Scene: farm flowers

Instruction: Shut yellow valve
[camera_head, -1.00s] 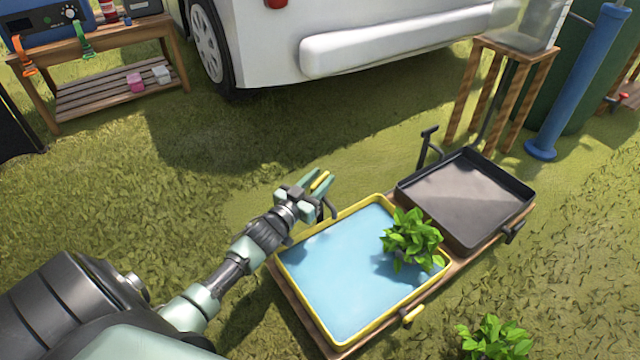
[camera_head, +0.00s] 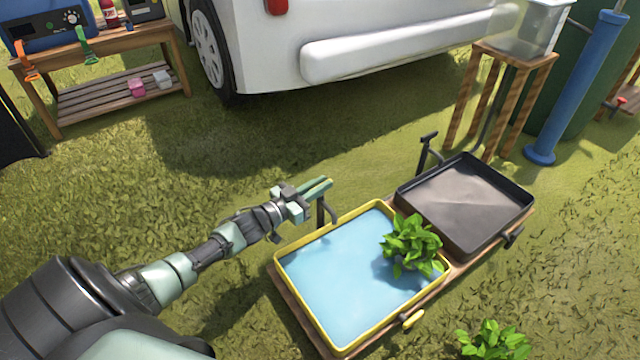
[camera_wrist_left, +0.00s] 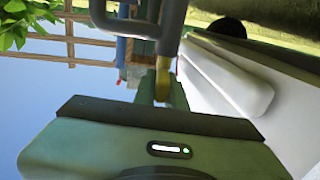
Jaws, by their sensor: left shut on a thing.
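The yellow-rimmed tray (camera_head: 300,315) holds blue water and stands left of the dark tray on a wooden base. In the wrist view a small piece of the yellow valve (camera_wrist_left: 181,66) shows at the fingertips, beside the grey pipe. The fingers hide most of the valve. My right gripper is not in view.
A leafy plant (camera_head: 410,240) sits at the yellow tray's right corner. A yellow knob (camera_head: 413,319) is on the tray's front side. The dark tray (camera_head: 400,196) has its own dark tap (camera_head: 424,152). A white vehicle (camera_head: 390,45) stands behind.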

